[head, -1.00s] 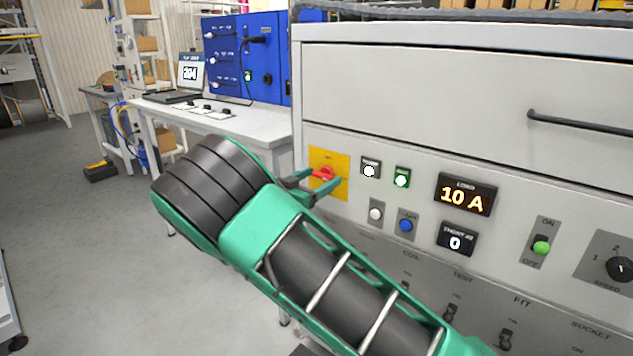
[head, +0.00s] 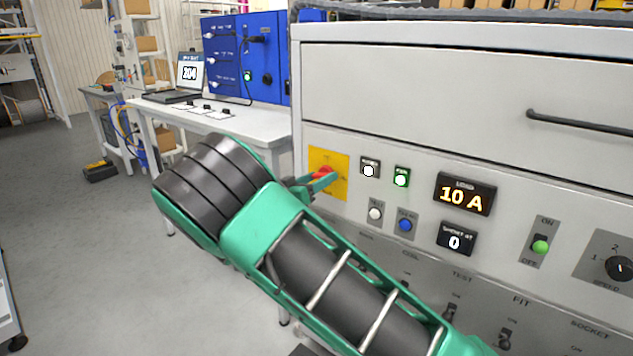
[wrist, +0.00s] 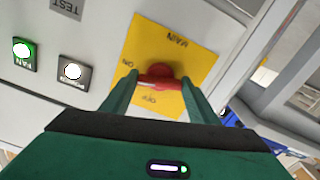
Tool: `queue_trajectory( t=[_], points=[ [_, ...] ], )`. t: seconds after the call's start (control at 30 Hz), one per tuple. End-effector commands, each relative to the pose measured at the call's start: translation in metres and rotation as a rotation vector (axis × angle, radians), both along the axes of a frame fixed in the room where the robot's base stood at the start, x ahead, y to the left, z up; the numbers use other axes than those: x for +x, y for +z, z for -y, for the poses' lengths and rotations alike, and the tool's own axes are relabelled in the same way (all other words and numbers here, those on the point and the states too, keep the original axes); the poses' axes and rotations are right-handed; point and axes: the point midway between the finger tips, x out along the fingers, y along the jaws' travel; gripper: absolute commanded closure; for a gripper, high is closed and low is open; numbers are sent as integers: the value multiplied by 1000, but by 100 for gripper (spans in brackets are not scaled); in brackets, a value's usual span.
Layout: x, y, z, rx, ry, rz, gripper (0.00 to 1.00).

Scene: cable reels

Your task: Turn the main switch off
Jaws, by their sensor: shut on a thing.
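The main switch is a red rotary handle (wrist: 160,76) on a yellow plate (wrist: 179,43) marked MAIN, ON and OFF, upside down in the wrist view. In the head view the yellow plate (head: 341,162) is at the left end of the grey panel, with the red handle (head: 323,172) partly behind my fingers. My gripper (wrist: 160,90) is shut on the red handle, one green finger on each side. In the head view my gripper (head: 318,184) reaches the handle from the left. The handle's bar lies across between the fingertips, roughly level in the wrist view.
Right of the switch are a lit white lamp (head: 369,170), a lit green lamp (head: 401,178), buttons and a display (head: 466,195) reading 10 A. A drawer handle (head: 580,122) juts out above. A white bench (head: 235,125) stands at the left, beside open floor.

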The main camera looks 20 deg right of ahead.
Motion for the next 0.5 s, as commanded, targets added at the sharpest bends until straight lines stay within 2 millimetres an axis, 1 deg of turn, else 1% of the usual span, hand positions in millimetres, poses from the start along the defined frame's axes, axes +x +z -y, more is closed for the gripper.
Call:
queue_trajectory(
  t=[0.03, 0.5],
  points=[
    [2, 1, -3, -24, 7, -31, 68],
    [3, 2, -6, -288, 12, -391, 68]
  ],
)
